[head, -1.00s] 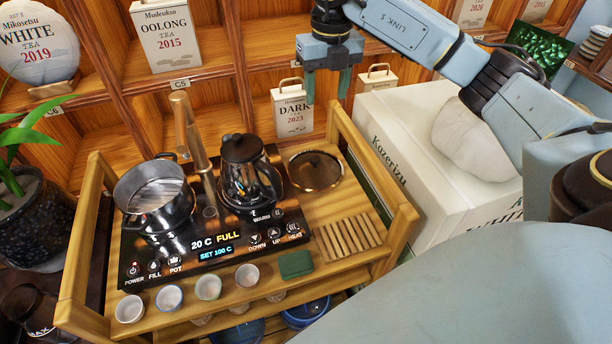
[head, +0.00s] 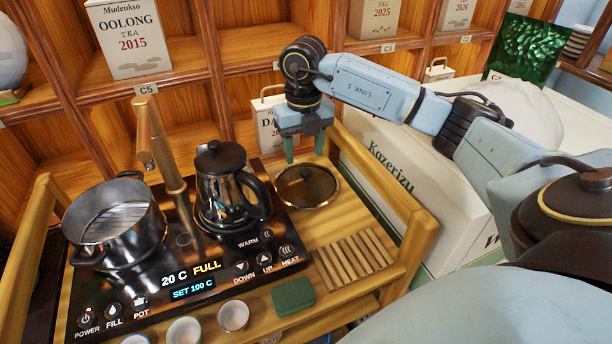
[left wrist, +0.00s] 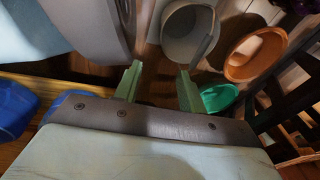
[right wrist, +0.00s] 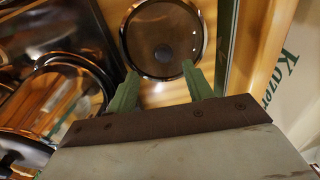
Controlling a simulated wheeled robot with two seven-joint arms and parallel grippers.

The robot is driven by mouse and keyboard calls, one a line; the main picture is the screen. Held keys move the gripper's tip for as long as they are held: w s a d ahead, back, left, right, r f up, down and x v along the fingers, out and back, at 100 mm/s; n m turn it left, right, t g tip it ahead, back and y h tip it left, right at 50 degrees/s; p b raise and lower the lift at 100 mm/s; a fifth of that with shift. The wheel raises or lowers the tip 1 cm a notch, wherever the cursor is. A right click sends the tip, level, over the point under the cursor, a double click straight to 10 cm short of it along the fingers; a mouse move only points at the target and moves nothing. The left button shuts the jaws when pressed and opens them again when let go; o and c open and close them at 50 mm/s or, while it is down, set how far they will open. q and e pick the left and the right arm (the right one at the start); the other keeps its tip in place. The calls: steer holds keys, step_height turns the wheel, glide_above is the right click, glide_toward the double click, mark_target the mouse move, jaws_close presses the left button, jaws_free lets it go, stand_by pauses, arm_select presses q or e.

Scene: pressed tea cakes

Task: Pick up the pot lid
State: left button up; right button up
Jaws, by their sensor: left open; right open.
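The pot lid (head: 307,187) is a round, dark glass lid with a metal rim and a dark knob. It lies flat on the wooden tea stand, right of the black kettle (head: 228,186). My right gripper (head: 304,158) is open and empty just above the lid's far side. In the right wrist view the lid (right wrist: 163,38) shows beyond the open fingers (right wrist: 160,92), its knob roughly between them and farther off. The open pot (head: 114,222) stands uncovered on the left of the black panel. My left gripper (left wrist: 158,85) is open and empty, away from the stand.
A faucet (head: 160,145) rises behind the pot and kettle. A slatted wooden rest (head: 354,262), a green cloth (head: 293,297) and small cups (head: 233,316) are in front. The stand's raised side rail (head: 385,180) and a large white box (head: 400,165) are right of the lid.

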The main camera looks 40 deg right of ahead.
mark_target(306, 170)
steer(key=f, duration=0.3)
steer(key=f+b, duration=0.1)
steer(key=shift+d+f, duration=0.4)
steer(key=shift+f, duration=0.4)
arm_select(q)
steer(key=w, duration=0.1)
steer(key=w+r, duration=0.1)
steer(key=w, duration=0.1)
steer(key=shift+w+d+r, duration=0.25)
steer(key=shift+r, duration=0.1)
arm_select(e)
jaws_close()
